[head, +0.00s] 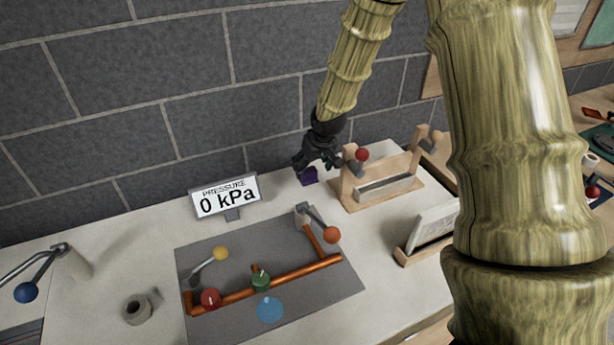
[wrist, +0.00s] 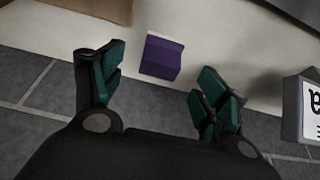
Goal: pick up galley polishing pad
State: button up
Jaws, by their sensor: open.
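The polishing pad looks to be the small purple block (head: 309,175) on the white counter, close to the grey block wall in the head view. In the wrist view the purple block (wrist: 162,57) lies ahead of my fingertips, between their lines and nearer the left finger. My gripper (head: 318,165) is above and beside the block, partly hiding it in the head view. In the wrist view my gripper (wrist: 158,88) is open, with teal finger pads apart and nothing between them. I cannot tell the exact height of the fingers over the counter.
A wooden stand (head: 382,183) with a red-knobbed lever is just right of the block. A pressure sign (head: 226,197) reading 0 kPa stands to the left. A grey panel (head: 340,290) with copper pipes and valves lies in front. The wall is close behind.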

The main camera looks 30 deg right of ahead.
aim_at(309, 171)
jog(key=shift+w+p+x, duration=0.2)
jog(key=shift+p+x, duration=0.7)
jog(key=shift+x, duration=0.7)
jog(key=shift+p+x, duration=0.4)
jog(key=shift+x, duration=0.9)
jog(key=shift+r, duration=0.1)
jog(key=shift+c, duration=0.5)
jog(key=c, duration=1.1)
jog(key=shift+r+b, duration=1.45)
jog(key=shift+r, duration=3.55)
